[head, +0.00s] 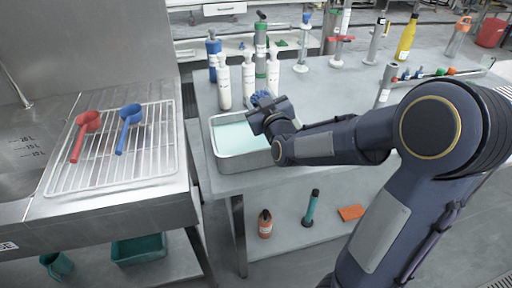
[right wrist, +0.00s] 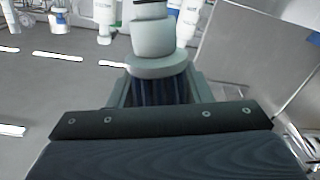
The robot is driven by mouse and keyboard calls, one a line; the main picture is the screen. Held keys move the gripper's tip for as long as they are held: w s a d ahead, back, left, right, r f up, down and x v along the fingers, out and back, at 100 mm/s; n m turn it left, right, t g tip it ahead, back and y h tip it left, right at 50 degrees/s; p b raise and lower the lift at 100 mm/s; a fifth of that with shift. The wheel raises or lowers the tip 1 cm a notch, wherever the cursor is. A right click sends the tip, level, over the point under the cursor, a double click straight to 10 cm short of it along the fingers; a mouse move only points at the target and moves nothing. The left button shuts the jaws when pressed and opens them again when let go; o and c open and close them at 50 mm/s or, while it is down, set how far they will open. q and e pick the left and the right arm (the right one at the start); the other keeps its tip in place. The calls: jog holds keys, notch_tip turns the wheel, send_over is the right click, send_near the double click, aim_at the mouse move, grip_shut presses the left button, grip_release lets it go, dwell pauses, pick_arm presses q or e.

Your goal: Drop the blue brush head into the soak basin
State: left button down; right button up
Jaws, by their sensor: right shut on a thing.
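The blue brush head (head: 261,97) shows in the head view at the tip of my right gripper (head: 266,112), which is shut on it. The gripper is above the back right part of the soak basin (head: 245,164), a grey metal tray holding pale greenish liquid. Its dark jaws hide part of the brush head and the basin's corner. In the right wrist view, a dark blue striped part (right wrist: 160,91) sits between the fingers, with pale grey rounded parts beyond it. My left gripper is out of view.
White bottles (head: 223,84) and a blue bottle (head: 213,52) stand behind the basin. A green-labelled cylinder (head: 273,70) is close behind the gripper. A wire rack (head: 105,165) with red and blue scoops lies left, across a gap. The table right of the basin is largely covered by my arm.

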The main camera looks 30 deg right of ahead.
jog(key=shift+f, duration=0.4)
jog(key=shift+r, duration=0.1)
jog(key=o, duration=1)
jog(key=shift+o, duration=0.2)
jog(key=shift+s, duration=0.1)
jog(key=s+a, duration=0.1)
jog(key=s, duration=0.6)
jog(key=shift+s+a, duration=0.15)
jog(key=shift+s, duration=0.15)
